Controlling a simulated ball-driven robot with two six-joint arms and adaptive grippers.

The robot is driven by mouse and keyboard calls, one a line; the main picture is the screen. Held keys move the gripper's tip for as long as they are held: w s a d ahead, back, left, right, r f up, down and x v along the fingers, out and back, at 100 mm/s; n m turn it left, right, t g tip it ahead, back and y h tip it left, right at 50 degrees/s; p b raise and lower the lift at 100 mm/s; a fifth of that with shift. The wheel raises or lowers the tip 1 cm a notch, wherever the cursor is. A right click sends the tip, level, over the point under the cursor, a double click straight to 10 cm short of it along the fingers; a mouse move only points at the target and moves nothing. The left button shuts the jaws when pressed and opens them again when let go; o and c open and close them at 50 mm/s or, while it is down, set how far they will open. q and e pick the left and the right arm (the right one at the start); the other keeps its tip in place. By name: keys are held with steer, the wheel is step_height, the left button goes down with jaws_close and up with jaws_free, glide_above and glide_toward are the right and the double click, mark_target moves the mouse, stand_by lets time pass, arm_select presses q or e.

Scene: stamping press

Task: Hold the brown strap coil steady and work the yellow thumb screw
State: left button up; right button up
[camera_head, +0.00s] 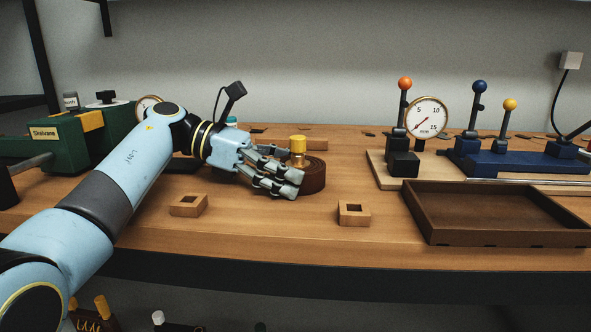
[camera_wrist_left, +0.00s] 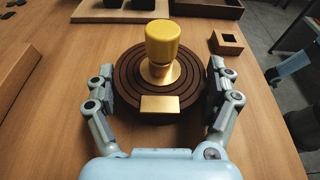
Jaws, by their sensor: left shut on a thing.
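The brown strap coil (camera_head: 314,178) lies flat on the wooden bench near the middle of the head view. It shows as ringed brown layers in the left wrist view (camera_wrist_left: 130,85). The yellow thumb screw (camera_head: 298,145) stands upright at the coil's centre on a brass base; in the wrist view its yellow knob (camera_wrist_left: 162,41) tops a brass collar. My left gripper (camera_head: 282,183) comes in from the left and is shut around the coil, one finger on each side (camera_wrist_left: 162,95). My right gripper is not identifiable in the head view.
Two small wooden blocks with square holes (camera_head: 188,205) (camera_head: 354,213) sit in front. An empty brown tray (camera_head: 416,212) is at the right. Behind it are a gauge (camera_head: 427,118) and levers with orange, blue and yellow knobs. A green machine (camera_head: 75,145) stands at the left.

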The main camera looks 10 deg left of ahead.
arm_select(q)
steer(key=shift+f+b, duration=0.1)
steer(key=shift+b, duration=0.25)
stand_by(0.3)
stand_by(0.8)
steer(key=o, duration=1.5)
